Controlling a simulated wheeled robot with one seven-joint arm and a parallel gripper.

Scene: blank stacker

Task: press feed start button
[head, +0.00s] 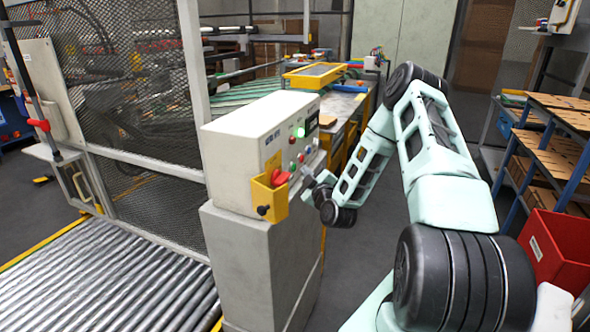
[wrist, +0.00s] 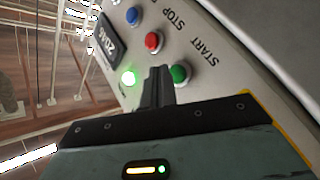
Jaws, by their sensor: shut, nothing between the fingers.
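The control box (head: 245,133) stands on a grey pedestal, with small buttons on its right-hand face. In the wrist view, the green START button (wrist: 180,74) is just right of the fingertips, partly overlapped at its lower left. The red STOP button (wrist: 153,41) is above them. My gripper (wrist: 158,72) is shut and empty, its tips pointing at the panel between the START button and a lit green lamp (wrist: 128,78). I cannot tell whether the tips touch the panel or button. In the head view, my gripper (head: 308,174) is close to the panel's lower buttons.
A blue button (wrist: 132,16) and a display (wrist: 107,35) share the panel. A yellow bracket with a red knob (head: 281,178) juts from the box beside my gripper. A roller conveyor (head: 100,285) lies left; a red bin (head: 560,250) stands right. Dark floor lies between.

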